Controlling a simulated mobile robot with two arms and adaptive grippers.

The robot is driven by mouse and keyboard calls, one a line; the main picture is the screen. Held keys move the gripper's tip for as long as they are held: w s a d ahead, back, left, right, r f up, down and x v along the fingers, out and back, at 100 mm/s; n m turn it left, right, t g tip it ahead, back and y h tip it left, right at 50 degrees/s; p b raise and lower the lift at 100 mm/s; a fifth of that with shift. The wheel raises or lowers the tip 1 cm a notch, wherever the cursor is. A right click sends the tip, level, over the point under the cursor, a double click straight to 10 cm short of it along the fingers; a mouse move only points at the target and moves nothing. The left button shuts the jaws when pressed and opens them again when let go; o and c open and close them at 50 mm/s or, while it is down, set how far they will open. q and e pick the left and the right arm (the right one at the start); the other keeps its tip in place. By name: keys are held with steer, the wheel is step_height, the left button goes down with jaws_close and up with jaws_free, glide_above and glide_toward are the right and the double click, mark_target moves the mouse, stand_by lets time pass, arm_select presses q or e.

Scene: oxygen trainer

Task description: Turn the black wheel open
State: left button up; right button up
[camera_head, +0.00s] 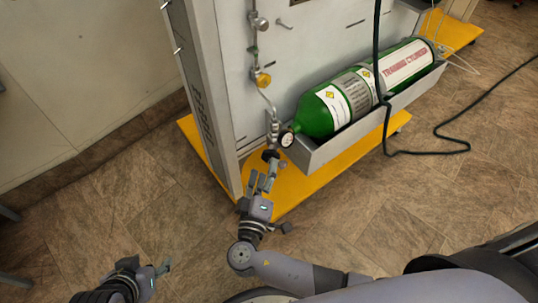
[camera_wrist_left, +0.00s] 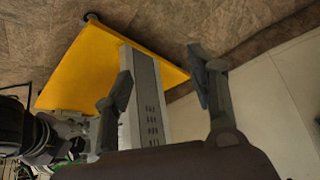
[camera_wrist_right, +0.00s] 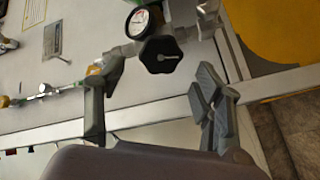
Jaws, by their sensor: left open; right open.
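The black wheel (camera_wrist_right: 160,55) is a lobed knob on the valve, just below a round white gauge (camera_wrist_right: 138,22) in the right wrist view. In the head view the wheel (camera_head: 270,155) sits at the lower end of the metal pipework. My right gripper (camera_head: 265,181) is open just in front of the wheel. In the right wrist view its fingers (camera_wrist_right: 153,86) are spread, with the wheel beyond and between them, apparently not touched. My left gripper (camera_head: 153,273) is open and empty over the floor at the lower left; its spread fingers show in the left wrist view (camera_wrist_left: 160,82).
A green training cylinder (camera_head: 316,116) lies in a grey metal trough (camera_head: 365,128) right of the wheel. A yellow base plate (camera_head: 300,188) lies under the upright panel (camera_head: 225,75). A black cable (camera_head: 432,152) hangs at the right. The floor at the left is clear.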

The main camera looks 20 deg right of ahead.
mark_target(268, 158)
arm_select(q)
steer(key=shift+w+d+r+t, duration=0.2)
steer(key=shift+w+r+t, duration=0.1)
steer(key=shift+w, duration=0.25)
steer(key=shift+w+d+r+t, duration=0.2)
steer(key=shift+w+t, duration=0.1)
steer(key=shift+w, duration=0.25)
arm_select(e)
steer(key=x, duration=0.6)
steer(key=shift+c, duration=0.2)
steer(key=shift+s, duration=0.1)
steer(key=c, duration=1.1)
steer(key=n+p, duration=0.1)
steer(key=n, duration=0.2)
arm_select(q)
steer(key=s+a+f+g, duration=0.2)
steer(key=s+g, duration=0.1)
steer(key=s, duration=0.3)
steer(key=shift+s+g+y, duration=0.25)
steer(key=shift+g+y, duration=0.05)
steer(key=shift+f, duration=0.1)
arm_select(e)
steer(key=o, duration=1.1)
steer(key=shift+o, duration=0.2)
